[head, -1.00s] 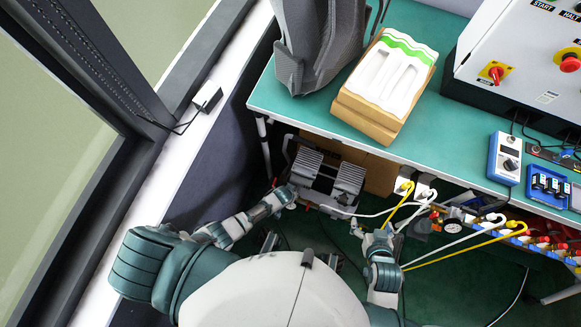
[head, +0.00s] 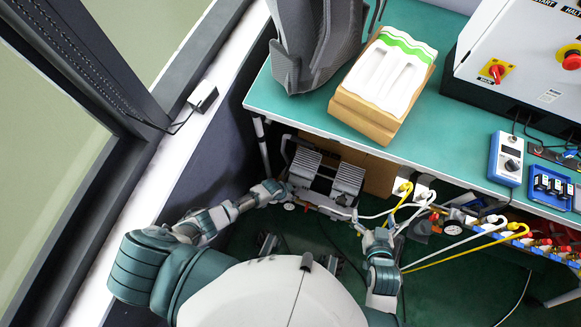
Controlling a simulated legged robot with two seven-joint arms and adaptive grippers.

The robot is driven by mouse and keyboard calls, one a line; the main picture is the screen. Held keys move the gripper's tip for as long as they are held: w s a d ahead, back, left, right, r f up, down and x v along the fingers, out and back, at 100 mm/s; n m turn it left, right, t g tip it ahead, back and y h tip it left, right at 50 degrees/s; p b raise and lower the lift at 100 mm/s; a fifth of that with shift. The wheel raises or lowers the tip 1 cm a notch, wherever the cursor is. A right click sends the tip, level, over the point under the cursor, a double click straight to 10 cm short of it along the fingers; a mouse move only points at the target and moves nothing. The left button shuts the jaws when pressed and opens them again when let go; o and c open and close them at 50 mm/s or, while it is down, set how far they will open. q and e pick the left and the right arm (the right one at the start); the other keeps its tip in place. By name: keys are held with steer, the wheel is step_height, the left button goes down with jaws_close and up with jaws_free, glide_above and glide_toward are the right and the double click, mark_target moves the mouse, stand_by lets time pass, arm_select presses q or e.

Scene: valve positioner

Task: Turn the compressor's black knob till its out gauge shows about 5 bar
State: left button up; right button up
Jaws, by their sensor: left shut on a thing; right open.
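The compressor (head: 325,181), a grey twin-cylinder unit, stands on the floor under the bench. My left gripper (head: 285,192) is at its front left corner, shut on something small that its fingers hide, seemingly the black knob. A small round white gauge face (head: 290,206) shows just below the gripper. It is too small to read, and I cannot tell whether it is the out gauge. My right gripper (head: 378,239) is open, to the right of and in front of the compressor, near the hoses. I see nothing held in it.
The green bench (head: 300,112) overhangs the compressor and bears a tray on a brown block (head: 381,85) and a control cabinet (head: 520,55). White and yellow hoses (head: 470,256) run near my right gripper. A window wall (head: 185,142) bounds the left.

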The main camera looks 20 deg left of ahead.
arm_select(q)
steer(key=shift+d, duration=0.1)
stand_by(0.3)
steer(key=o, duration=0.9)
